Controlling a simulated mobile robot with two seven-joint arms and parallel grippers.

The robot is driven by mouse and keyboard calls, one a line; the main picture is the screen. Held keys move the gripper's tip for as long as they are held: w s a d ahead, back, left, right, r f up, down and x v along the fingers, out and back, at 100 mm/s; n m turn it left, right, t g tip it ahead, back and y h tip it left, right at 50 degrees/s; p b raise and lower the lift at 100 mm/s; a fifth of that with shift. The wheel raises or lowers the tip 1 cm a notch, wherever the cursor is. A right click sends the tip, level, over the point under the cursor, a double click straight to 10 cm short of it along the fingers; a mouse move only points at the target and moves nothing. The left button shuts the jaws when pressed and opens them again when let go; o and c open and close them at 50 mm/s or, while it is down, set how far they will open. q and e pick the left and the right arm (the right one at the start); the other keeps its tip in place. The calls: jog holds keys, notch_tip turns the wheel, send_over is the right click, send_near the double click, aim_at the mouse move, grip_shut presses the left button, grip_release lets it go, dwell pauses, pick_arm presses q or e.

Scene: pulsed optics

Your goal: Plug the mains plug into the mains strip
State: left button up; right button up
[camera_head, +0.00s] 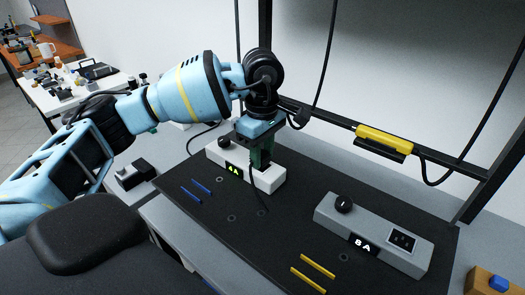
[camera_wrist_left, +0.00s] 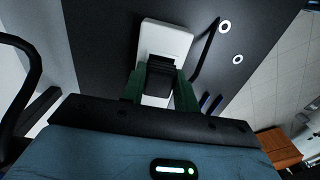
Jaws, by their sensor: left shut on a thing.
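My left gripper (camera_head: 261,158) points down over the right part of a white strip (camera_head: 222,158) with a black knob and a lit "4A" display. Its green fingers are shut on a black mains plug (camera_wrist_left: 160,77), which shows between them in the left wrist view, against the white strip (camera_wrist_left: 166,40). The strip's socket is hidden under gripper and plug, so I cannot tell whether the plug is seated or just above. A black cable (camera_head: 257,195) hangs from the plug onto the mat. A grey strip (camera_head: 372,232) with an "8A" display has an uncovered socket. My right gripper is out of view.
Both strips stand on a dark mat (camera_head: 232,228). Two blue bars (camera_head: 196,191) lie front left and two yellow bars (camera_head: 313,272) lie front. Behind runs a black frame with a yellow-topped bar (camera_head: 383,138) and hanging cables. A box with a blue item (camera_head: 497,283) is bottom right.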

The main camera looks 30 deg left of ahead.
pick_arm(q)
jog(key=shift+f, duration=0.25)
jog(key=shift+f, duration=0.15)
jog(key=o, duration=1.2)
